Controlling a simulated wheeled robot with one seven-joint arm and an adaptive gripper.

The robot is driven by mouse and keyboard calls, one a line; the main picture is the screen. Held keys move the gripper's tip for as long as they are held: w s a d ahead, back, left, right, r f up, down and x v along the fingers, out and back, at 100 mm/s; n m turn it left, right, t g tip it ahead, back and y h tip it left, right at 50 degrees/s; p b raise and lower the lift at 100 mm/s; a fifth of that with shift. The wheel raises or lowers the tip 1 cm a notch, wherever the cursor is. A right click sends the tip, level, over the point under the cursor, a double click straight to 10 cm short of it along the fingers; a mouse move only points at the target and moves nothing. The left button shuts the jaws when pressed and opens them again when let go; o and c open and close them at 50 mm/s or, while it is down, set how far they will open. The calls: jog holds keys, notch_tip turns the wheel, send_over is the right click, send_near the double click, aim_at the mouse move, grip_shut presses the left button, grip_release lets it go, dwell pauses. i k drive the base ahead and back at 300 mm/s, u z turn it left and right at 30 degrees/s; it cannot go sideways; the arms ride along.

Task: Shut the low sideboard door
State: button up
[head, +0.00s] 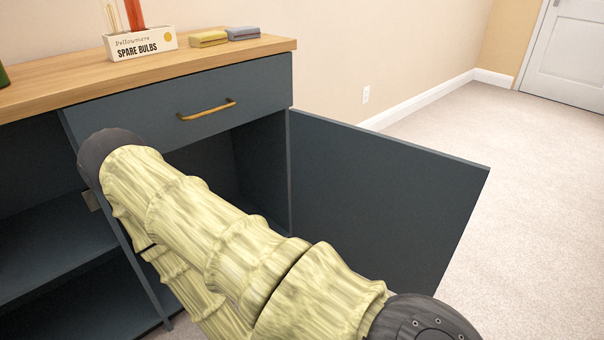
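The low sideboard (120,118) is dark blue-grey with a wooden top, and fills the left and middle of the head view. Its door (385,190) stands wide open, hinged at the cabinet's right edge and swung out to the right. The compartment (210,165) behind it is open and partly hidden by my arm. My arm, in a pale yellow-green ribbed cover, crosses in front of the sideboard from lower right to upper left. My gripper cannot be made out in this view. No contact between my arm and the door can be made out.
A closed drawer with a brass handle (206,110) is above the compartment. A spare bulbs box (141,43), a yellow case (208,39) and a grey-blue case (243,33) stand on top. Open shelves (50,245) are at left. Carpet (530,200) right of the door is clear.

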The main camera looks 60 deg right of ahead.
aim_at(398, 213)
jog(key=z, duration=3.7)
jog(key=i, duration=3.65)
jog(key=u, duration=3.85)
